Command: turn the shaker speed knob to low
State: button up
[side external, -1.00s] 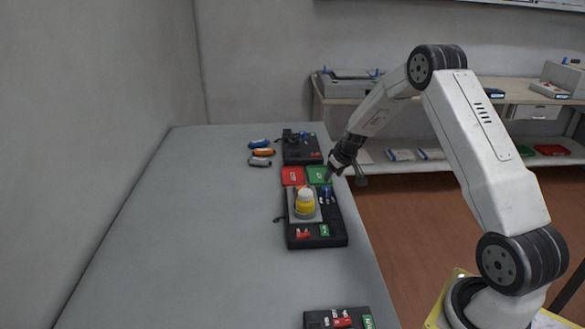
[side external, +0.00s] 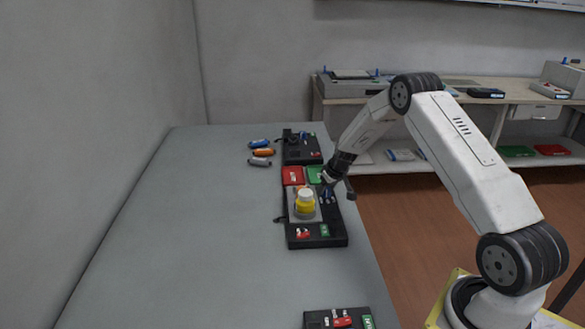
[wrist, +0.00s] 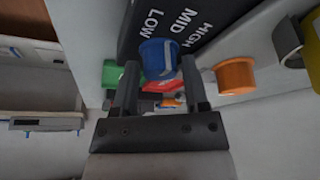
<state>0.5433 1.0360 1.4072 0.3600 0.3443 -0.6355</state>
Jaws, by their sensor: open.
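The shaker is a black unit (side external: 297,241) on the table, with a grey platform carrying a yellow bottle (side external: 305,206) with a pale cap. A blue knob (wrist: 158,57) appears in the wrist view beside the white words LOW, MID and HIGH on a dark panel (wrist: 135,30). Its pointer direction cannot be told. My gripper (wrist: 159,64) is open, with the blue knob showing between its fingertips; whether the fingers touch it is unclear. In the side view my gripper (side external: 328,182) is low over the shaker's far right part and partly hides the knob area.
A red tray (side external: 293,175) and a green tray (side external: 314,174) lie behind the shaker. Another black unit (side external: 302,151) stands farther back, with several cartridges (side external: 263,152) to its left. An orange cylinder (wrist: 235,76) is right of my fingers in the wrist view. The table's left side is clear.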

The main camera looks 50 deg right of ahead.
grip_shut()
jog(key=shift+n+y, duration=0.3)
jog(key=shift+n, duration=0.4)
jog(key=shift+d+n+y, duration=0.1)
jog(key=shift+n+y, duration=0.5)
jog(key=shift+n, duration=1)
jog(key=shift+w+n+y, duration=0.1)
jog(key=shift+n+y, duration=0.7)
jog(key=shift+n, duration=1.4)
jog(key=shift+g, duration=0.3)
